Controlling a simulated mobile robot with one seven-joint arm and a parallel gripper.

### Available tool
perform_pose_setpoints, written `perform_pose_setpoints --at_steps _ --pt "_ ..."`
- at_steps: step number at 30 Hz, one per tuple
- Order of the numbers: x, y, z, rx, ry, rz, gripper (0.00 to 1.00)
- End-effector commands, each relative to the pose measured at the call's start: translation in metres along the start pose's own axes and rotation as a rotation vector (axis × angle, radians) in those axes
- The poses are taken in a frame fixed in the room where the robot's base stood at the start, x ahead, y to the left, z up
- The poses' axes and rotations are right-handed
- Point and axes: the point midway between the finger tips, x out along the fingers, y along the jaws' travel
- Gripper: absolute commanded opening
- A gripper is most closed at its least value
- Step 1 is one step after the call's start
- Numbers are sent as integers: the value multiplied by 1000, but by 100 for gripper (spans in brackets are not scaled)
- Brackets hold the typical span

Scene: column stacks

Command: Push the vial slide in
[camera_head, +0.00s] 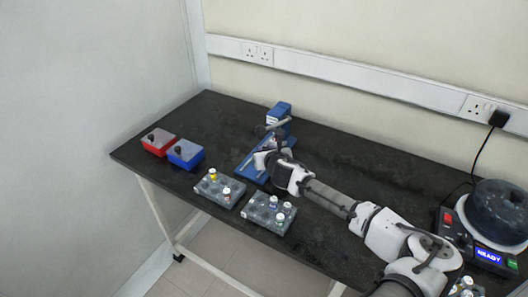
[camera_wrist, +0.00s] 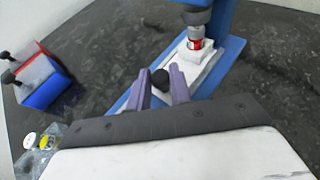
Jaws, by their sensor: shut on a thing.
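A blue bench device (camera_head: 279,112) stands at the back of the table, with a long blue base (camera_head: 246,172). In the wrist view a white slide (camera_wrist: 184,69) lies on that base (camera_wrist: 120,104). A vial with a red band (camera_wrist: 196,43) stands upright in the slide's far end, below the dark head (camera_wrist: 196,15) of the device. My gripper (camera_wrist: 161,84) has its purple fingers on either side of a black knob (camera_wrist: 159,79) at the near side of the slide, shut on it. In the head view my gripper (camera_head: 262,160) is over the base and hides part of it.
A red box (camera_head: 158,135) and a blue box (camera_head: 186,158) with black knobs stand at the left. Two grey racks (camera_head: 213,196) (camera_head: 263,220) with vials are at the front edge. A dark round machine (camera_head: 499,208) with a READY display is at right.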

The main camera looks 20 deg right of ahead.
Motion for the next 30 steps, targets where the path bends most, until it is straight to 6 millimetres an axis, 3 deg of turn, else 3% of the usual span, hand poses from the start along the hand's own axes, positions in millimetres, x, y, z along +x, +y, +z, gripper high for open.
perform_pose_setpoints --at_steps 4,5,9,22,30 --pt "0 -4 4 -4 -6 -10 0" --pt "0 -5 4 -4 -6 -10 24" --pt "0 -4 4 -4 -6 -10 42" --pt "-9 -3 2 -4 -5 -7 43" --pt "-62 -4 0 -5 -5 -8 43"
